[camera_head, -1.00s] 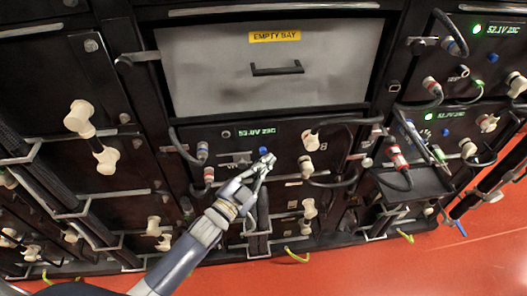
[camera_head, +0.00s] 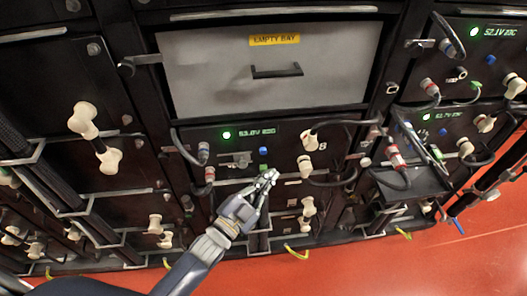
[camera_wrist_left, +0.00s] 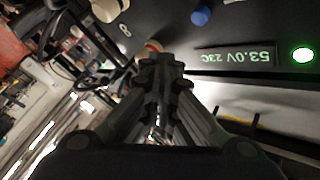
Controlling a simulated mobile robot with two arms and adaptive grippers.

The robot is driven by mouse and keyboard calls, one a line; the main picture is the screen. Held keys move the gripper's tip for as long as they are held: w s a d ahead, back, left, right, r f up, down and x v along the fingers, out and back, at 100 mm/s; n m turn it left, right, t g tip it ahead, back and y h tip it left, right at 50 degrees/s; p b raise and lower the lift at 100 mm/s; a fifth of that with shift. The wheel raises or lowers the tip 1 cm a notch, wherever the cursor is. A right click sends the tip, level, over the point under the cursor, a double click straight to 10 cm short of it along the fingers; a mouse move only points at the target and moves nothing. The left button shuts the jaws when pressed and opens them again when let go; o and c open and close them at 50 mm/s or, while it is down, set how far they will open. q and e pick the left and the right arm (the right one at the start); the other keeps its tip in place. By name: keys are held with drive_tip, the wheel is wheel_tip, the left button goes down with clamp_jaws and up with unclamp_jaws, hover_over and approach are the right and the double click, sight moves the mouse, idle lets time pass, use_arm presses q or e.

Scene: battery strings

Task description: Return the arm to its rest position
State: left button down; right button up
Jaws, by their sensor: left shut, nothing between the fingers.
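My left gripper (camera_head: 268,178) is shut and empty in the head view, in front of the battery module (camera_head: 290,135) below the empty bay. Its tips are just below a blue button (camera_head: 263,151), with a gap to the panel that I cannot measure. In the left wrist view the shut fingers (camera_wrist_left: 162,65) point at the panel, with the green display (camera_wrist_left: 253,57) and a lit green lamp (camera_wrist_left: 303,55) to their right. My left arm (camera_head: 190,265) comes in from the bottom left. My right gripper is not in view.
The empty bay's grey panel (camera_head: 330,65) has a black handle. Cream connectors (camera_head: 306,167) and black cables stick out from the modules around the gripper. A black shelf (camera_head: 415,184) juts out at the right. Red floor (camera_head: 350,268) is open at the bottom.

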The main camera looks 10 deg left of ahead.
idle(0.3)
use_arm(q)
drive_tip(key=s+a+f+n+g+y, duration=0.2)
drive_tip(key=s+a+f, duration=0.1)
drive_tip(key=f, duration=0.8)
drive_tip(key=s+a+f+n+g+y, duration=0.2)
drive_tip(key=s+f+g, duration=0.15)
drive_tip(key=f, duration=0.65)
drive_tip(key=s+a+f+n+g+y, duration=0.2)
drive_tip(key=s+a+f, duration=0.15)
drive_tip(key=f, duration=0.75)
drive_tip(key=s+a+f+n+g, duration=0.1)
drive_tip(key=s+a+f+g, duration=0.1)
drive_tip(key=s+f, duration=0.4)
drive_tip(key=s+a+f+n+g+y, duration=0.1)
drive_tip(key=s+f+g, duration=0.3)
drive_tip(key=s, duration=1.1)
drive_tip(key=s+a+f+n+g+y, duration=0.1)
drive_tip(key=s+a+f+n+g, duration=0.1)
drive_tip(key=s+f, duration=0.6)
drive_tip(key=s+a+g, duration=0.1)
drive_tip(key=s, duration=0.2)
drive_tip(key=shift+s, duration=0.25)
